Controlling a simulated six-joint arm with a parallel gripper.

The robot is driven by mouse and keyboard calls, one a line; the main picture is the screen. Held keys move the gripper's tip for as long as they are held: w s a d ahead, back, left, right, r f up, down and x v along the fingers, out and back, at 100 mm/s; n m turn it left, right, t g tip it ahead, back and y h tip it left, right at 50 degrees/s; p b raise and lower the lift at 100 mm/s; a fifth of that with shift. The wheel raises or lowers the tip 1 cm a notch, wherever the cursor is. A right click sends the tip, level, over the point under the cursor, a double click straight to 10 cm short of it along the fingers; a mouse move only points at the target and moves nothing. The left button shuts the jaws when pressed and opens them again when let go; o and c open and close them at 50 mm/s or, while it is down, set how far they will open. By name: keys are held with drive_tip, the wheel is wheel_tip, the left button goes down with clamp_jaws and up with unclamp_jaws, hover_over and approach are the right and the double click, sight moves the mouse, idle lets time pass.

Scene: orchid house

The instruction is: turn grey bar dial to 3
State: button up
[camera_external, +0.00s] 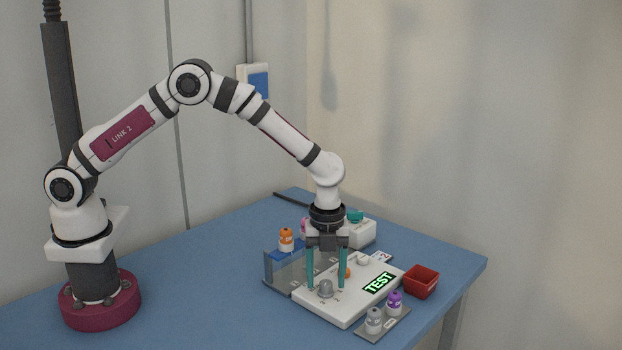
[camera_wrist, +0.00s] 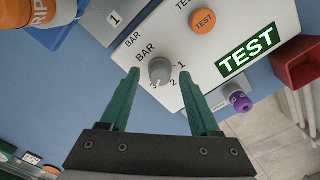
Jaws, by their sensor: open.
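The grey bar dial (camera_wrist: 160,69) sits on the white panel (camera_wrist: 200,55) beside the word BAR, with the marks 1, 2 and 3 around its lower and right side. Which mark it points at is not clear. In the external view the dial (camera_external: 325,289) is at the near left part of the panel (camera_external: 340,312). My gripper (camera_external: 326,285) points down over it, its green fingers open on either side. In the wrist view the dial lies between the fingertips of my gripper (camera_wrist: 160,75), with a gap on both sides.
An orange TEST button (camera_wrist: 202,21) and a lit green TEST display (camera_wrist: 248,53) are on the panel. A red bin (camera_external: 421,281) stands at right. Purple (camera_external: 394,301) and grey (camera_external: 374,319) bottles stand in front; an orange one (camera_external: 286,239) is behind left.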

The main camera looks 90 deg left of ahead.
sight(327, 281)
wheel_tip(327, 281, up, 16)
drive_tip(key=shift+f, duration=0.2)
wheel_tip(327, 281, down, 16)
drive_tip(key=n, duration=0.9)
drive_tip(key=shift+n, duration=0.4)
